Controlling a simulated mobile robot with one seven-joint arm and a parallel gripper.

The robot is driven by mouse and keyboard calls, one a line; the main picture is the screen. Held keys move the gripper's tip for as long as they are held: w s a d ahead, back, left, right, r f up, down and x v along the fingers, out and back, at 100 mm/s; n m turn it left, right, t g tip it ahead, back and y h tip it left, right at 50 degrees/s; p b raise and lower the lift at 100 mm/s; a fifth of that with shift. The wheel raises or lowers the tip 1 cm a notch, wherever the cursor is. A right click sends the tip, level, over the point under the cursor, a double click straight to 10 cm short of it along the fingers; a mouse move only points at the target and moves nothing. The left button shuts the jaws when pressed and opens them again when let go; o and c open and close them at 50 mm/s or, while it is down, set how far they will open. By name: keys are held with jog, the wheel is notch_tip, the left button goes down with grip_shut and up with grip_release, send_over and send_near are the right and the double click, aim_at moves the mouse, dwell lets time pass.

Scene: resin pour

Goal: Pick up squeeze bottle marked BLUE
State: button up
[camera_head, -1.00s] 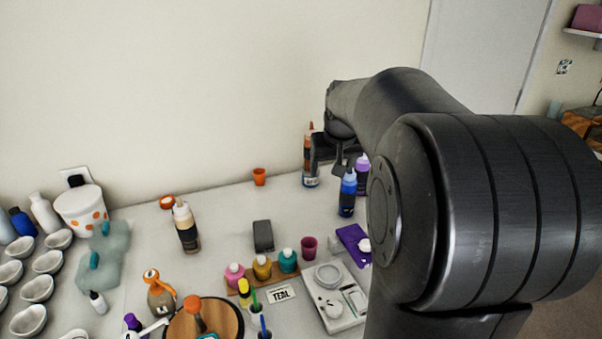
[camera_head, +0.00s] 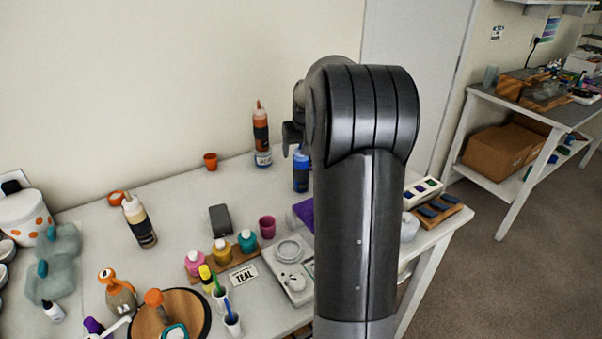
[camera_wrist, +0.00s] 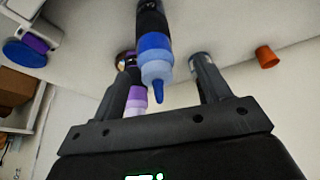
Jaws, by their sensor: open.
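The squeeze bottle with a blue cap and dark wrap (camera_head: 301,172) stands upright on the table near the wall. My arm partly hides it in the head view. In the wrist view, the blue bottle (camera_wrist: 152,30) appears upside down, its nozzle pointing toward my gripper's palm. My gripper (camera_wrist: 164,68) is open, with one finger on each side of the bottle in the picture. I cannot tell how deep the bottle is between the fingers, and no contact shows. In the head view, my gripper (camera_head: 292,138) is beside and above the bottle, mostly hidden. No lettering on the bottle is readable.
A purple bottle (camera_wrist: 136,97) shows by the left finger in the wrist view. A brown-orange bottle (camera_head: 261,135) stands left of the blue one. An orange cup (camera_head: 211,161), a magenta cup (camera_head: 267,227) and a dark grey block (camera_head: 220,219) are nearby.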

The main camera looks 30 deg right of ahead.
aim_at(301, 156)
jog(key=x, duration=0.5)
jog(key=shift+d+r, duration=0.1)
jog(key=shift+d, duration=0.25)
jog(key=c, duration=1.5)
